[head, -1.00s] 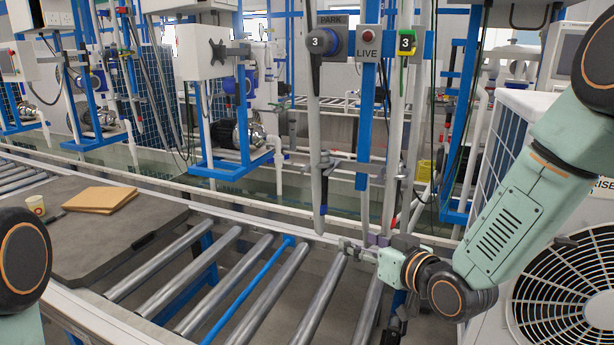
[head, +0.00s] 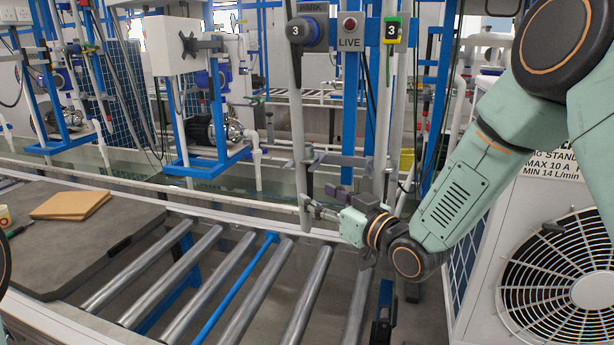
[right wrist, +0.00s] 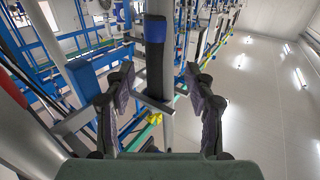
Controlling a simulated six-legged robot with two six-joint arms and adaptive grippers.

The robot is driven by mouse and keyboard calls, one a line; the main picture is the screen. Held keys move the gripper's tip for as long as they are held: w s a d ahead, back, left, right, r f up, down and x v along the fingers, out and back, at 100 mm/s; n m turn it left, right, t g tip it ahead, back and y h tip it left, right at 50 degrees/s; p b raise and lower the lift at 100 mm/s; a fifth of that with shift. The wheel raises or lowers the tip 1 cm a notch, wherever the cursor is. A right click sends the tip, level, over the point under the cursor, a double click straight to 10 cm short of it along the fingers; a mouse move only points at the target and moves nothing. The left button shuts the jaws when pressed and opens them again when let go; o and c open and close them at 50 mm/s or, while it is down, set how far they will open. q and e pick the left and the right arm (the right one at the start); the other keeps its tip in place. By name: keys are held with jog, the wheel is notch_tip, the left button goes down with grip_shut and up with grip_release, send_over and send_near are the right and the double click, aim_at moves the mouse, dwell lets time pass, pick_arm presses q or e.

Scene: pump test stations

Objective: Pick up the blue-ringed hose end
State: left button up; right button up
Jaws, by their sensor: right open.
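My right gripper (head: 314,208) is beside the hose's lower part in the head view. In the right wrist view the right gripper (right wrist: 159,80) is open, with one finger on each side of the hose; contact cannot be told. My left gripper is out of view.
A grey clamp bracket (head: 340,160) holds pipes just above my right gripper. The LIVE station (head: 349,30) and a second number 3 fitting (head: 393,30) are to the right. Conveyor rollers (head: 240,290) lie below. A fan unit (head: 555,270) stands at the right.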

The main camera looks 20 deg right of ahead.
aim_at(312, 191)
jog(key=x, duration=0.4)
jog(key=shift+w+f, duration=0.2)
jog(key=shift+f, duration=0.05)
jog(key=shift+w+d, duration=0.2)
jog(key=shift+w, duration=0.3)
jog(key=shift+w+a+r, duration=0.1)
jog(key=shift+a, duration=0.3)
jog(key=shift+w, duration=0.1)
jog(key=shift+c, duration=1.3)
jog(key=shift+d, duration=0.25)
jog(key=c, duration=0.3)
jog(key=shift+a, duration=0.25)
grip_shut()
jog(key=shift+d+r, duration=0.1)
jog(key=shift+d, duration=0.05)
